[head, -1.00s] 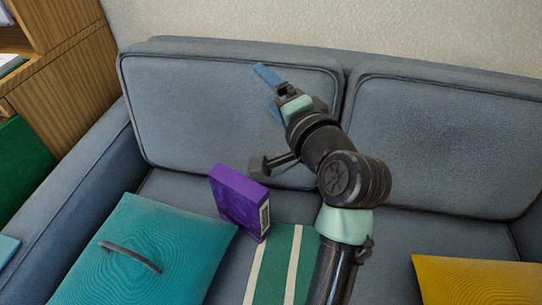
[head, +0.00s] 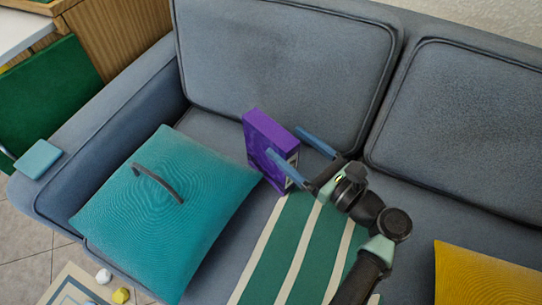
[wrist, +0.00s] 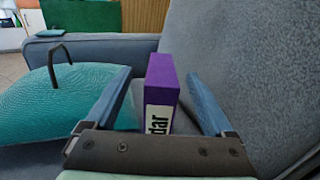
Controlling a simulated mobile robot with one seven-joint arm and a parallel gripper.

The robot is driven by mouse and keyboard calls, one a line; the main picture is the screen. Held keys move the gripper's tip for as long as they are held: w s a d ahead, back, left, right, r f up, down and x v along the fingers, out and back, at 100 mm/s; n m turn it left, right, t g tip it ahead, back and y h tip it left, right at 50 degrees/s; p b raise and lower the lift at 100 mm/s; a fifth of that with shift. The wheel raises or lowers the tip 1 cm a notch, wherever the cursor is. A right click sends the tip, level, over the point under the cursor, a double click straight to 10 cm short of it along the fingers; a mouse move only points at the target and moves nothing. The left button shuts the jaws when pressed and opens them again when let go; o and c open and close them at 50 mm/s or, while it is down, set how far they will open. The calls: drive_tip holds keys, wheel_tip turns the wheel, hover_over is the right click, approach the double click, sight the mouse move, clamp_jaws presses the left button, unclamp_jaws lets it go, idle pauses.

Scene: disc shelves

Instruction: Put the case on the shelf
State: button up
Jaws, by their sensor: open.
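The purple case (head: 266,143) stands upright on the grey sofa seat, close to the backrest. In the wrist view the case (wrist: 162,84) shows its narrow spine with a white label reading "dar". My gripper (head: 300,142) is open, its two blue fingers pointing at the case. In the wrist view my gripper (wrist: 160,90) has one finger on each side of the case, with a gap on both sides. The near end of the case lies between the fingers, and I see no contact. No shelf can be made out clearly in the current frames.
A teal cushion (head: 165,215) with a dark handle-like strip (head: 158,180) lies left of the case. A green striped cloth (head: 295,250) lies in front of it. A yellow cushion (head: 488,275) is at right. The sofa backrest (head: 285,65) rises close behind the case.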

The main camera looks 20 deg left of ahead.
sight(271, 129)
drive_tip(key=shift+x, duration=0.75)
drive_tip(key=b+x, duration=0.2)
drive_tip(key=x, duration=0.1)
drive_tip(key=f+b+x, duration=0.1)
drive_tip(key=shift+w+a, duration=0.25)
drive_tip(key=shift+a, duration=0.1)
drive_tip(key=shift+w+a+r, duration=0.1)
drive_tip(key=shift+a+r, duration=0.05)
drive_tip(key=shift+a, duration=0.05)
clamp_jaws()
